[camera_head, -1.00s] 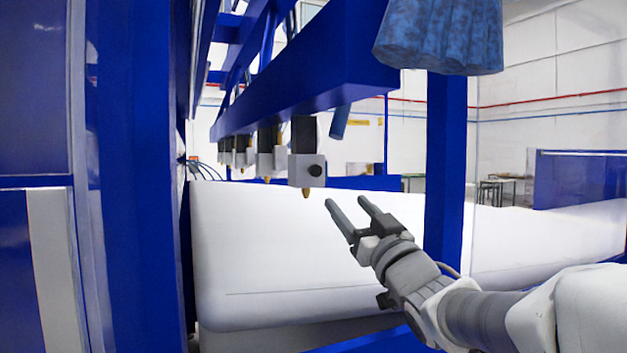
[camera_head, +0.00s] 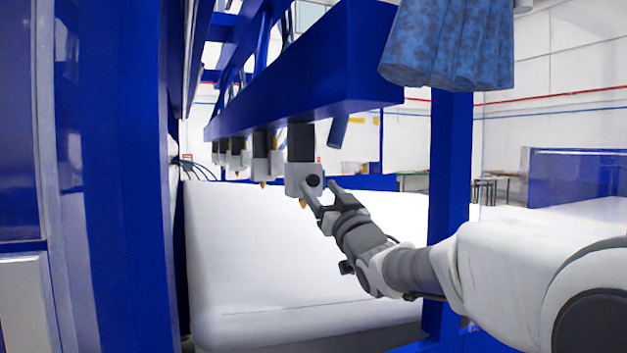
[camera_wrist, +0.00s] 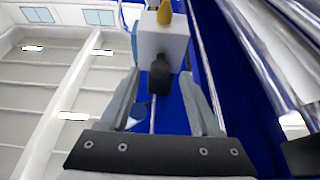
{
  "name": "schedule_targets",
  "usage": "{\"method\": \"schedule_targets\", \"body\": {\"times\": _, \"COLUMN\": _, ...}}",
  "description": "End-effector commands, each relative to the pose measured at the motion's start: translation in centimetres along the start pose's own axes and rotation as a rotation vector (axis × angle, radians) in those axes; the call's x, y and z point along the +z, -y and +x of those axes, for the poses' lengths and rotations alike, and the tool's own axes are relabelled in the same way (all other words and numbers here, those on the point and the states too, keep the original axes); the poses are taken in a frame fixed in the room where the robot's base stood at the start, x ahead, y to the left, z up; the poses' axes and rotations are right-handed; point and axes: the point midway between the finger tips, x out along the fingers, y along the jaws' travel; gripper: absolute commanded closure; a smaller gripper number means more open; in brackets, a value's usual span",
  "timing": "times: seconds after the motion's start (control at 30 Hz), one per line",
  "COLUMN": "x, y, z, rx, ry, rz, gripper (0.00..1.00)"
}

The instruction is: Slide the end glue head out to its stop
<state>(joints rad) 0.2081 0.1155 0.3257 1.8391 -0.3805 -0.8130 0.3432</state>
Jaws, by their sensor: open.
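The end glue head (camera_head: 296,179) is a pale grey block with a round black knob (camera_head: 314,181) and a brass nozzle below. It hangs under the near end of the blue beam (camera_head: 330,75). My gripper (camera_head: 318,190) is at the block, with its fingers on either side of the knob in the head view. In the wrist view the block (camera_wrist: 162,42) is just past the fingertips, and the dark knob (camera_wrist: 160,75) lies between the two open fingers (camera_wrist: 160,85). Whether a finger touches the knob cannot be told.
Several more glue heads (camera_head: 262,167) hang in a row farther along the beam. A white foam block (camera_head: 260,260) lies below. A blue post (camera_head: 450,170) stands right of my gripper, and a blue mottled cloth (camera_head: 450,45) hangs above my arm.

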Motion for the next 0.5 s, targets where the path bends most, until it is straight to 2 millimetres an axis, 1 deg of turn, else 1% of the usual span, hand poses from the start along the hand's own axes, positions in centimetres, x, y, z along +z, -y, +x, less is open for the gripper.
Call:
{"method": "schedule_targets", "body": {"times": 0.03, "x": -0.1, "y": 0.0, "z": 0.6, "rx": -0.001, "ry": 0.001, "rz": 0.001, "gripper": 0.36}}
{"method": "schedule_targets", "body": {"times": 0.2, "x": 0.0, "y": 0.0, "z": 1.5, "rx": 0.0, "ry": 0.0, "rz": 0.001, "gripper": 0.36}}
{"method": "schedule_targets", "body": {"times": 0.5, "x": 0.1, "y": 0.0, "z": 1.6, "rx": 0.0, "ry": 0.0, "rz": 0.0, "gripper": 0.36}}
